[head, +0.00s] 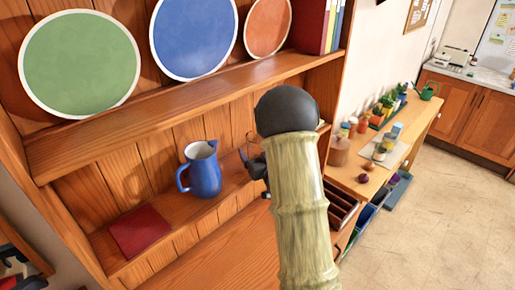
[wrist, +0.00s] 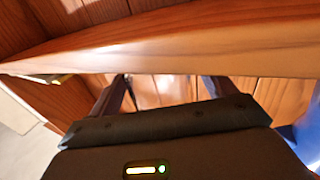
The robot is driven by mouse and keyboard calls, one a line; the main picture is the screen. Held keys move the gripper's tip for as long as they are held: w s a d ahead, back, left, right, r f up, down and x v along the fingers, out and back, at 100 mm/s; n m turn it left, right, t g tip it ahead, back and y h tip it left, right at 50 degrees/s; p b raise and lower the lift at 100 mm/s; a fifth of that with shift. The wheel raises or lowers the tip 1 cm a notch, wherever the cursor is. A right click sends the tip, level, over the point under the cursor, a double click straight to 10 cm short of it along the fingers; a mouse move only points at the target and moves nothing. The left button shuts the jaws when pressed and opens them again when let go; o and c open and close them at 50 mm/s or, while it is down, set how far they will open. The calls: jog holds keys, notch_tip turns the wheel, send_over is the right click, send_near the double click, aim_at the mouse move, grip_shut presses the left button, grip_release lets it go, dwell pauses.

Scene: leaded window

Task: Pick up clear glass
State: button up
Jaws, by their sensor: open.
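The clear glass (head: 253,139) shows only faintly in the head view, as a thin rim and pale outline on the cabinet's lower shelf. My arm hides part of it. My gripper (head: 247,161) is at that shelf, right beside the glass, with its dark fingers partly hidden behind my arm. In the wrist view my gripper (wrist: 170,92) is open, its two fingers apart under a wooden shelf edge. A pale, see-through shape between the fingers may be the glass; I cannot tell whether they touch it.
A blue jug (head: 202,170) stands left of my gripper on the lower shelf (head: 160,203), with a dark red flat item (head: 140,231) further left. The upper shelf (head: 150,122) holds several plates and runs close above my gripper. A side counter (head: 385,170) stands at right.

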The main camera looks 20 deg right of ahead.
jog(key=shift+w, duration=1)
jog(key=c, duration=1.2)
jog(key=shift+r, duration=0.2)
notch_tip(320, 180, up, 10)
jog(key=b, duration=0.2)
jog(key=shift+f+b, duration=0.1)
jog(key=shift+b, duration=0.25)
